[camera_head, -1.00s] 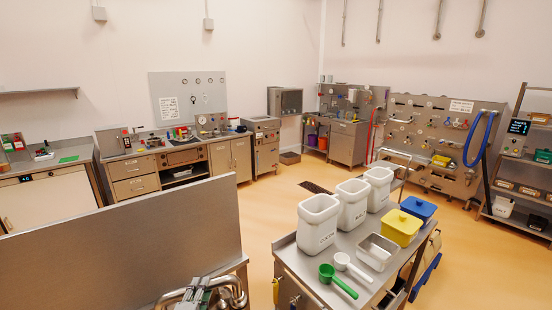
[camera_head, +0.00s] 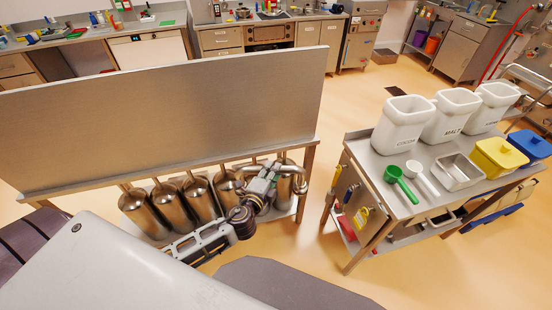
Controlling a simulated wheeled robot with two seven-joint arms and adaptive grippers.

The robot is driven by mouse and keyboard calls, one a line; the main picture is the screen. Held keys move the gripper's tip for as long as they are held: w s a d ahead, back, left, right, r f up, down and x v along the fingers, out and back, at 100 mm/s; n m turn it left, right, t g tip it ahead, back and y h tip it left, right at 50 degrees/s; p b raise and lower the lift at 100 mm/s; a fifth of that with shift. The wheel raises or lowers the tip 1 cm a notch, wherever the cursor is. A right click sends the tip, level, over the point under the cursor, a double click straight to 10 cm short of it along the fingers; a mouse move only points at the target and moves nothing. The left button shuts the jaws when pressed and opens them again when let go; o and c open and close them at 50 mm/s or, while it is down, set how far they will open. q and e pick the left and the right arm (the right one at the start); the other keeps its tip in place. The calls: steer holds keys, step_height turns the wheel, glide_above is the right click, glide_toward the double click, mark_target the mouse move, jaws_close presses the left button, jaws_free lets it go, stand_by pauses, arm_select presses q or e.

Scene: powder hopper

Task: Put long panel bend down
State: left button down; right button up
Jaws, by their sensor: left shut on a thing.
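The long panel bend (camera_head: 298,176) is a shiny bent steel pipe. My right gripper is not in view.
Several steel cylinders (camera_head: 200,200) stand on the shelf below the panel. A steel cart (camera_head: 375,158) to the right carries white tubs (camera_head: 403,125), scoops (camera_head: 400,182), a steel tray and lidded boxes. Open orange floor lies between the panel bench and the cart.

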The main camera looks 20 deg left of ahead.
arm_select(q)
steer(key=f, duration=0.1)
steer(key=s+f, duration=0.1)
steer(key=f, duration=0.1)
steer(key=s+f+b, duration=0.1)
steer(key=f, duration=0.1)
steer(key=shift+s+d+f, duration=0.15)
steer(key=shift+s+d, duration=0.05)
steer(key=shift+s, duration=0.05)
steer(key=shift+a, duration=0.1)
